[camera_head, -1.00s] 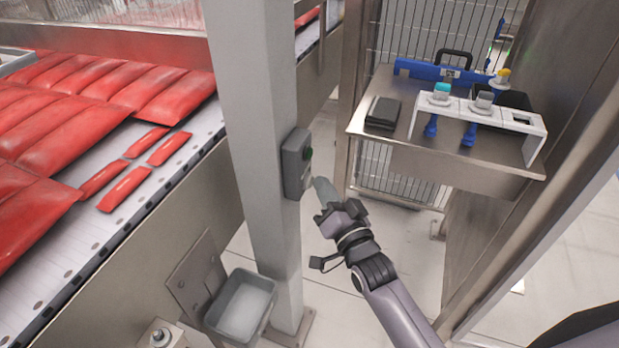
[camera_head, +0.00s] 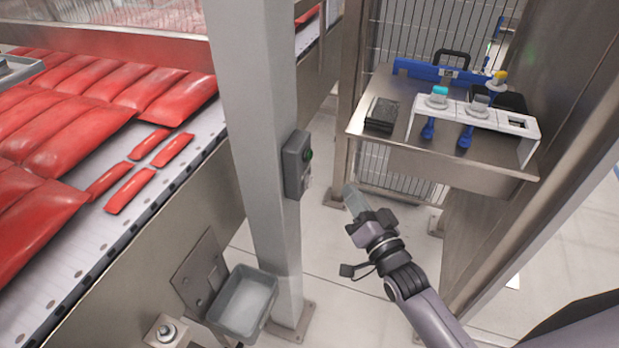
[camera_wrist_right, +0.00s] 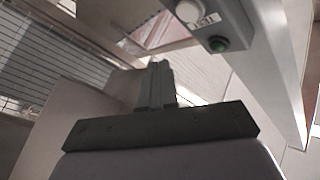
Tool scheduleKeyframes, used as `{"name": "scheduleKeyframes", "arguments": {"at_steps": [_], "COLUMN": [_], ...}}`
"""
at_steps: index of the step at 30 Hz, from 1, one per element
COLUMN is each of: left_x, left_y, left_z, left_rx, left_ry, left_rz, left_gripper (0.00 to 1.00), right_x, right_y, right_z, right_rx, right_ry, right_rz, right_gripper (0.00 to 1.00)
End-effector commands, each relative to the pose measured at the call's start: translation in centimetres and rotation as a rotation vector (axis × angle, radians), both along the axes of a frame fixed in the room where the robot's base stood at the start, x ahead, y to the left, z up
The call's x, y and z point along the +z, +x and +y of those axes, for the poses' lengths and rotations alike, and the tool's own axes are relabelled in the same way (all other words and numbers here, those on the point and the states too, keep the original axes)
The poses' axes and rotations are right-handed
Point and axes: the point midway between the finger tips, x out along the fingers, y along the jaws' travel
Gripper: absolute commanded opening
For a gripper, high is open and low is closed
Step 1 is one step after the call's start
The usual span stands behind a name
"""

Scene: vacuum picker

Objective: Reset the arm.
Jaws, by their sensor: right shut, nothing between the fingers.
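A grey control box (camera_head: 293,166) with a green button (camera_head: 308,155) is fixed to the side of a grey post (camera_head: 262,130). My right gripper (camera_head: 350,190) is shut and empty, to the right of the box and apart from it. In the right wrist view the shut fingers (camera_wrist_right: 157,70) point up the picture. There the box (camera_wrist_right: 232,18) shows above and to the right of them, with the green button (camera_wrist_right: 218,44) and a round pale knob or button (camera_wrist_right: 189,9) on its face. My left gripper does not show.
Red packs (camera_head: 60,120) lie on a conveyor (camera_head: 205,120) at left. A grey bin (camera_head: 243,302) hangs low beside the post. At upper right, a metal shelf (camera_head: 440,165) carries a white rack (camera_head: 475,108) with tools. A mesh fence stands behind it.

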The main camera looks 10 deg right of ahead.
Motion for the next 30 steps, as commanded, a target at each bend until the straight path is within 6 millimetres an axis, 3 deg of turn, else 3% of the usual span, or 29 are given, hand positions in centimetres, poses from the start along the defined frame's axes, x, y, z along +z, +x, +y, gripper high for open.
{"name": "scheduleKeyframes", "arguments": {"at_steps": [10,14,20,24,30], "left_x": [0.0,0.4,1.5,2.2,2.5], "left_y": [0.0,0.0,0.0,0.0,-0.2], "left_z": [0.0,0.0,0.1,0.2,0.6], "left_rx": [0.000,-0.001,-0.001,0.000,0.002], "left_ry": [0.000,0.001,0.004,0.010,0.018], "left_rz": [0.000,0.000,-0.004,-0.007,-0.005], "left_gripper": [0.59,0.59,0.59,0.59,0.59], "right_x": [-0.1,-1.2,-5.5,-8.5,-11.1], "right_y": [-0.1,-1.3,-6.7,-11.9,-18.6], "right_z": [0.0,0.0,-0.1,-0.3,-0.4], "right_rx": [0.000,-0.006,-0.002,0.039,0.134], "right_ry": [-0.004,-0.055,-0.275,-0.468,-0.690], "right_rz": [0.004,0.051,0.238,0.391,0.560], "right_gripper": [0.00,0.00,0.00,0.00,0.00]}}
